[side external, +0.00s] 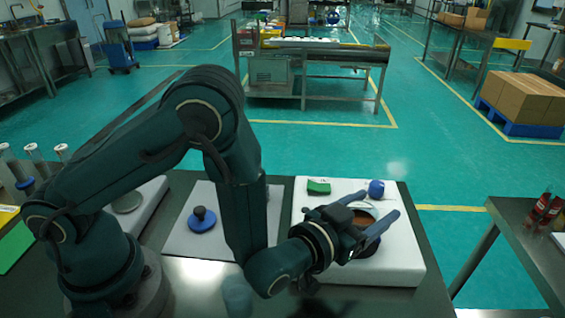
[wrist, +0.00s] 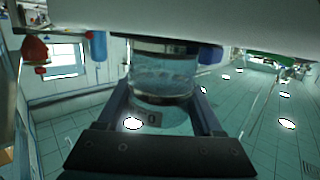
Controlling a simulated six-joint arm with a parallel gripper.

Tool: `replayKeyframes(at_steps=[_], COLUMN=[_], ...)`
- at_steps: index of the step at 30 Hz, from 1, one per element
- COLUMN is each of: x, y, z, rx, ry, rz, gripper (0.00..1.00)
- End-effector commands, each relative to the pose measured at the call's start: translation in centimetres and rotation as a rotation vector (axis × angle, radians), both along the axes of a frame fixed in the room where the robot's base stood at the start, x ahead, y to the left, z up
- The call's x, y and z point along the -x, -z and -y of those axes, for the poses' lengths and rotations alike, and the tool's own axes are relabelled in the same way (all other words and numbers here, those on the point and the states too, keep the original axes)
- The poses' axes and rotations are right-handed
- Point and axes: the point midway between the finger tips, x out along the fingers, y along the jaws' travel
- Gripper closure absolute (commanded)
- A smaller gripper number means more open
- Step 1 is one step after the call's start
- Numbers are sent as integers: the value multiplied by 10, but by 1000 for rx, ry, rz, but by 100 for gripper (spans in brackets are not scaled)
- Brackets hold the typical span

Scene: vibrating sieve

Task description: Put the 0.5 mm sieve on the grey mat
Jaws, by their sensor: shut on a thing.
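My gripper (side external: 380,228) is at the white block (side external: 405,268) on the right of the bench, its fingers shut around a round sieve. The sieve (side external: 360,216) shows a reddish-brown inside in the side view, partly covered by my gripper. In the wrist view the sieve (wrist: 165,72) is a shiny cylinder between the two fingers (wrist: 163,95), close to the white surface. A tag below it ends in a "0"; its full marking is not readable. A pale grey mat (side external: 180,243) lies mid-bench, partly behind my arm. I cannot tell whether the sieve touches the block.
A blue disc with a black knob (side external: 202,220) sits on the pale mat. A green piece (side external: 318,187) and a blue cap (side external: 376,188) are at the block's back edge.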

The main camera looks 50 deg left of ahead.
Motion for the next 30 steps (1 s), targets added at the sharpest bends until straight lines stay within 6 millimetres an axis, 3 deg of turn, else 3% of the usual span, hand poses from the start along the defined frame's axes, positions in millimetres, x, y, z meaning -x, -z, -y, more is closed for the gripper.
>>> replayKeyframes(at_steps=[13,14,15,16,25,30], x=[0,0,0,0,1,15], y=[5,5,5,5,5,3], z=[0,0,0,0,0,2], rx=[0,0,0,0,0,0], ry=[0,0,0,0,1,4], rz=[0,1,1,1,0,-2], gripper=[88,21,6,2,2,2])
